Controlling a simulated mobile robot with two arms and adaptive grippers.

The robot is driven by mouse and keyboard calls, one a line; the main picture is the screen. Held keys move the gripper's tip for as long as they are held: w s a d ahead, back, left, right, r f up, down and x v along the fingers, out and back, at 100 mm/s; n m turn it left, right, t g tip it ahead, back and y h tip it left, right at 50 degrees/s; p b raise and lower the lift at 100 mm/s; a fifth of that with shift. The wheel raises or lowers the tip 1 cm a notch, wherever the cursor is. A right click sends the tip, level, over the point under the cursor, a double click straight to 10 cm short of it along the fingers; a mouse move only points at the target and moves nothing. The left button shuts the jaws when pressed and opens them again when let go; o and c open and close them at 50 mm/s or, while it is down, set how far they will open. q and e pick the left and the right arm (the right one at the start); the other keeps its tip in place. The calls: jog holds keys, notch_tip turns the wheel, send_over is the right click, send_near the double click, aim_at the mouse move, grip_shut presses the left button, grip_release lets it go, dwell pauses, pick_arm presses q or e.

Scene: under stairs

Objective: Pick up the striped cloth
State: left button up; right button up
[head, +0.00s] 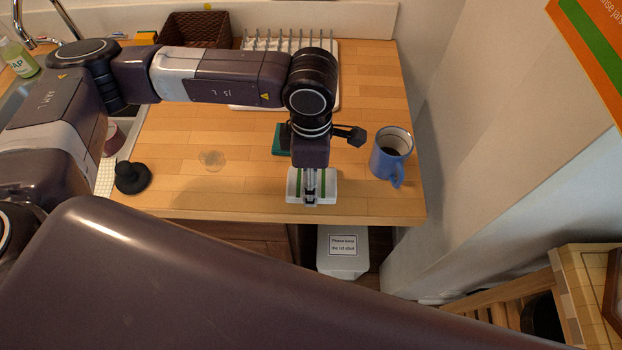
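The striped cloth (327,190) is white with green stripes. It lies folded near the front edge of the wooden counter. My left gripper (311,198) points down over the middle of the cloth and covers part of it. I cannot tell whether its fingers are open or closed on the cloth, or whether they touch it. My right gripper is not in view.
A blue mug (389,163) with dark liquid stands to the right of the cloth. A teal item (279,142) is partly hidden behind my gripper. A black stopper (131,178) sits left by the sink. A white dish rack (262,45) and brown basket (205,28) stand behind.

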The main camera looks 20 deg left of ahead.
pick_arm(q)
notch_tip(320, 180, up, 20)
jog(key=b, duration=0.4)
jog(key=shift+f, duration=0.25)
